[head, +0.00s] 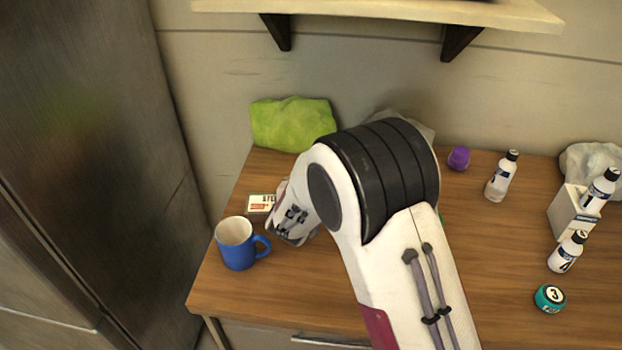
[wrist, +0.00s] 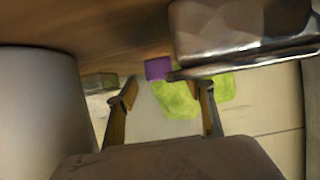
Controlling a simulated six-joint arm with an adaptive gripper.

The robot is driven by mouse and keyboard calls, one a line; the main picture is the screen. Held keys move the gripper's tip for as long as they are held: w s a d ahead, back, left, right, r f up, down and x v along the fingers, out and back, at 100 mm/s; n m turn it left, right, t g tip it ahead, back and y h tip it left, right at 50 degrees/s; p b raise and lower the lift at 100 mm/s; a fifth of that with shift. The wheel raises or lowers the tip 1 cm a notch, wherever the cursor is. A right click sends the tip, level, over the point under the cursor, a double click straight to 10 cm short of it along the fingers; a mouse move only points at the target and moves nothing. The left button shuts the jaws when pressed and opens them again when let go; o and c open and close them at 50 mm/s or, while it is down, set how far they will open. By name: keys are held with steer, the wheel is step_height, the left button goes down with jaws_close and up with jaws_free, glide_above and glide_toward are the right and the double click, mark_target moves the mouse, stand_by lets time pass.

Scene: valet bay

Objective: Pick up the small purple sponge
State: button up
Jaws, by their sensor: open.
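A small purple block (wrist: 158,68), which looks like the sponge, shows in the wrist view on the wooden surface. It lies beyond my gripper (wrist: 166,98), between the two fingers as seen and a little toward the left one. The fingers are apart, with nothing held between them. I do not make out this block in the head view, where my arm covers the middle of the table. A different-looking rounded purple thing (head: 459,158) stands at the back of the table there. My fingers are not clear in the head view.
A green cloth (head: 290,123) lies at the back left; it also shows in the wrist view (wrist: 182,98). A blue mug (head: 238,246) and a small labelled box (head: 261,203) stand left. A bottle (head: 501,176), white holder (head: 570,213) and teal tin (head: 549,298) are right.

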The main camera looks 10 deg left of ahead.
steer(key=shift+x, duration=2)
steer(key=c, duration=0.9)
